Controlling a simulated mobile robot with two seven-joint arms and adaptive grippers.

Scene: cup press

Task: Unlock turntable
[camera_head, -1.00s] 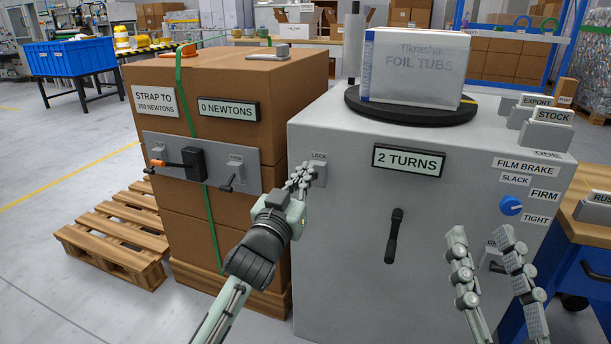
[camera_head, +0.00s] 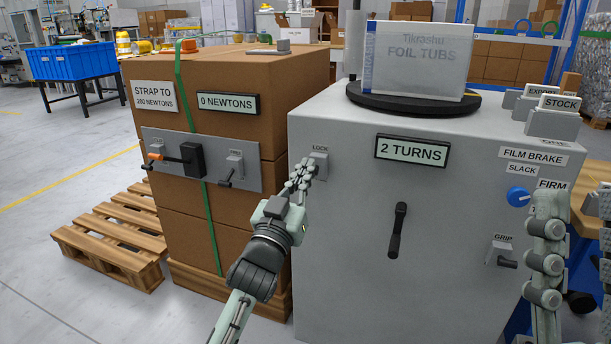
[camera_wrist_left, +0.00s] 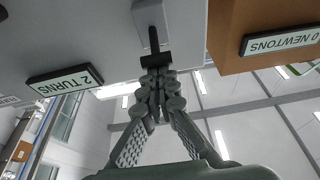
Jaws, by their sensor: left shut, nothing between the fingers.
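The grey LOCK switch (camera_head: 321,160) is on the front left of the grey machine cabinet (camera_head: 340,240), under a LOCK label. My left gripper (camera_head: 308,170) is shut and empty, its fingertips at the switch. In the left wrist view, the lock's dark lever end (camera_wrist_left: 155,60) lies right at my closed fingertips (camera_wrist_left: 158,74); they appear to touch. The fingers partly hide the lever in the head view. The black round turntable (camera_head: 400,101) on top of the cabinet carries a FOIL TUBS box (camera_head: 415,60). My right gripper (camera_head: 577,205) is open at the right edge, partly cut off.
The cabinet also has a 2 TURNS display (camera_head: 411,151), a black crank handle (camera_head: 397,230), a blue film brake knob (camera_head: 517,197) and a GRIP lever (camera_head: 505,261). A strapped brown carton stack (camera_head: 225,220) stands close on the left, beside a wooden pallet (camera_head: 110,240).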

